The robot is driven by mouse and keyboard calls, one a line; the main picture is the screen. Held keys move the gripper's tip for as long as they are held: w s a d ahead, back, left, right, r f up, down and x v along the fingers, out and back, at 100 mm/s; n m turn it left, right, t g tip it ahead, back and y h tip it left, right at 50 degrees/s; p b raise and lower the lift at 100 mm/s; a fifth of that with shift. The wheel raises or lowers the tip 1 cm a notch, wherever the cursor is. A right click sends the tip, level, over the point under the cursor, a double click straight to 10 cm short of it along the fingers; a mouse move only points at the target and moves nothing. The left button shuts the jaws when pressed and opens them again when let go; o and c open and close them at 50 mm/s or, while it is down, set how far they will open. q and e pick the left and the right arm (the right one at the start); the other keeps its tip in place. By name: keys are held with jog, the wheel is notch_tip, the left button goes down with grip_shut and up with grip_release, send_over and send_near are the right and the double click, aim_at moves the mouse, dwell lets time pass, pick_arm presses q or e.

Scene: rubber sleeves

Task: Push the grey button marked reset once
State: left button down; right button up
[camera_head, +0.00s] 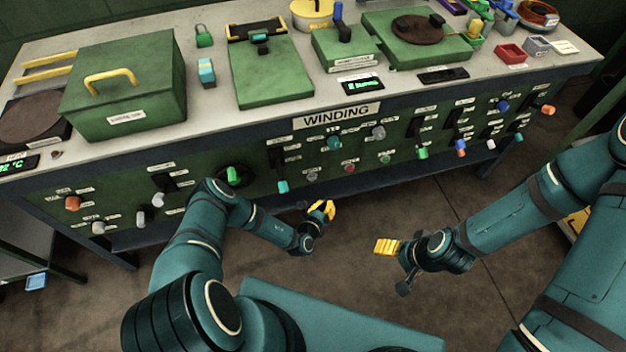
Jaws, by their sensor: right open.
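The green panel front (255,190) below the bench top carries several knobs and buttons with small white labels. Grey or whitish ones include one at the far left (98,228), one beside it (143,219), one right of the middle (378,132) and one low in the middle (312,177). The labels are too small to read, so I cannot tell which is marked reset. My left gripper (322,210), with yellow fingertips, is below and in front of the panel's middle, apart from it; its opening is unclear. My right gripper (394,266) is open and empty over the floor.
The grey bench top (212,102) holds a green box with a yellow handle (130,85), a green plate unit (270,80) and a turntable unit (418,35). Red (73,203), green (232,174) and orange (547,110) controls sit among the grey ones. Floor before the panel is clear.

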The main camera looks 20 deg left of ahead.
aim_at(312, 178)
pick_arm(q)
jog(key=w+a+b, duration=0.3)
jog(key=w+a, duration=0.1)
jog(key=w, duration=0.2)
jog(key=shift+w+a, duration=0.2)
jog(key=shift+w, duration=0.1)
jog(key=shift+w+a, duration=0.1)
jog(key=shift+w, duration=0.05)
dwell(1.3)
jog(key=shift+w+a, duration=0.15)
jog(key=shift+w, duration=0.05)
jog(key=shift+w+a, duration=0.2)
jog(key=shift+w, duration=0.1)
dwell(0.9)
jog(key=shift+s, duration=0.1)
jog(key=shift+s+d+p, duration=0.35)
jog(key=shift+s+d, duration=0.1)
jog(key=shift+s, duration=0.1)
